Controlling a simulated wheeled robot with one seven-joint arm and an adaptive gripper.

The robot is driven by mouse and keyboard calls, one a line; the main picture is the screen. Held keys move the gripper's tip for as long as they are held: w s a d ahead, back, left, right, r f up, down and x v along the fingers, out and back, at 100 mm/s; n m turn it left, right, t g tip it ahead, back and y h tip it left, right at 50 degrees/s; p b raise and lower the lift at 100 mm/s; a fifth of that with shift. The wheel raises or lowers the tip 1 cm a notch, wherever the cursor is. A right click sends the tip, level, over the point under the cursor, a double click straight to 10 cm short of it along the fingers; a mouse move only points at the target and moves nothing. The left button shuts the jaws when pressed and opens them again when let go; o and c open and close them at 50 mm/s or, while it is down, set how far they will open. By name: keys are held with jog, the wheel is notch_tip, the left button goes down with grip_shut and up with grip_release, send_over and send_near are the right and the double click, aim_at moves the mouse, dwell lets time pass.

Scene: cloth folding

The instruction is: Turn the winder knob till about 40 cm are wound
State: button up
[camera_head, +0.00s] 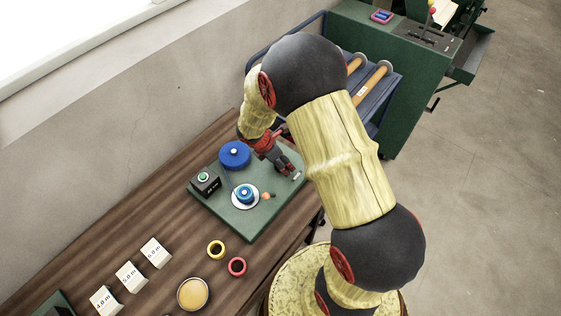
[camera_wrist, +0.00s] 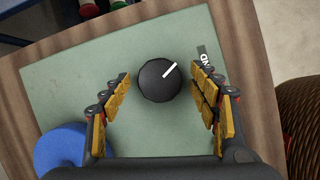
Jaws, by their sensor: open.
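The winder knob (camera_wrist: 159,81) is a round black dial with a white pointer line, aimed toward the upper right in the wrist view. It stands on a green board (camera_head: 241,226). My gripper (camera_wrist: 163,97) is open, with a yellow-padded finger on each side of the knob and a gap to both. In the head view my gripper (camera_head: 290,172) hides the knob. A blue spool (camera_head: 235,154) and a smaller blue reel on a white disc (camera_head: 245,195) sit on the board. The spool also shows in the wrist view (camera_wrist: 62,150). A black box with a green button (camera_head: 204,181) stands at the board's left.
A small orange piece (camera_head: 267,196) is beside the reel. A green cabinet (camera_head: 408,75) stands beyond.

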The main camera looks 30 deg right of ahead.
jog(key=shift+c, duration=0.4)
jog(key=c, duration=1.1)
jog(key=shift+o, duration=0.2)
jog(key=shift+r, duration=0.1)
